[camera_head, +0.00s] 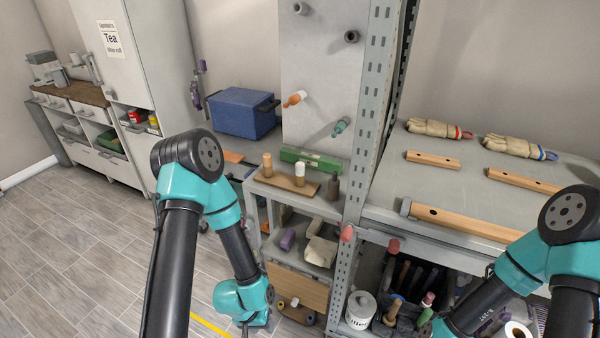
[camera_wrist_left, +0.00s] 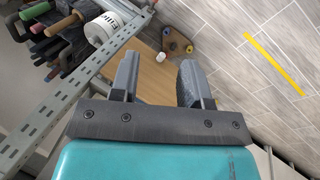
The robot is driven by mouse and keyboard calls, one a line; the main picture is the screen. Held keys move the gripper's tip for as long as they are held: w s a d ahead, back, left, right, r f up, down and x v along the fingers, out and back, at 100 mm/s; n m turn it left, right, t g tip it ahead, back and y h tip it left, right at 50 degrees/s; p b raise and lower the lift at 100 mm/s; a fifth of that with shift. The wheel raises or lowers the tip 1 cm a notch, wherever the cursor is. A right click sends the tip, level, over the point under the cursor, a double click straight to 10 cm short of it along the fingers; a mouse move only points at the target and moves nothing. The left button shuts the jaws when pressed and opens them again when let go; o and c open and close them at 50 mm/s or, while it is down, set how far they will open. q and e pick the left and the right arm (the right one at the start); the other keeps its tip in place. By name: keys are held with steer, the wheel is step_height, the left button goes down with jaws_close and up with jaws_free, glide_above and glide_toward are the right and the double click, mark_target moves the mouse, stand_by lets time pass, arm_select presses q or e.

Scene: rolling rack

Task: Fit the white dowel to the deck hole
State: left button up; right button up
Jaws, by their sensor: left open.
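A small brown wheeled deck (camera_head: 290,312) stands on the floor below the shelves. A short white dowel (camera_head: 295,302) is on or beside it. In the left wrist view the deck (camera_wrist_left: 178,42) lies ahead of the fingers, with the white dowel (camera_wrist_left: 162,57) at its near edge; whether it sits in a hole is too small to tell. Another white-topped peg (camera_head: 299,169) stands on a wooden board on the shelf. My left gripper (camera_wrist_left: 157,72) is open and empty, pointing down toward the deck, apart from the dowel. My right gripper is out of view.
A metal rack post (camera_head: 342,270) stands right of the left arm, with a white tub (camera_head: 360,309) and a bin of handles beyond. A wooden panel (camera_head: 299,289) is close under the left gripper. Floor to the left, with a yellow stripe (camera_head: 210,326), is clear.

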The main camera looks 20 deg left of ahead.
arm_select(q)
steer(key=shift+o, duration=0.4)
steer(key=shift+o, duration=1.3)
steer(key=w+d+r+m+t+y, duration=0.15)
steer(key=w+r+t, duration=0.65)
steer(key=w+r, duration=0.95)
step_height(320, 180, up, 22)
steer(key=w+d+t+y, duration=0.1)
steer(key=t+y, duration=0.2)
steer(key=t, duration=0.2)
steer(key=shift+w+d+r+t, duration=0.15)
steer(key=shift+w+r+t, duration=0.1)
steer(key=shift+t, duration=0.15)
glide_toward(300, 165)
steer(key=x, duration=0.5)
steer(key=shift+w+f, duration=0.15)
steer(key=shift+w, duration=0.25)
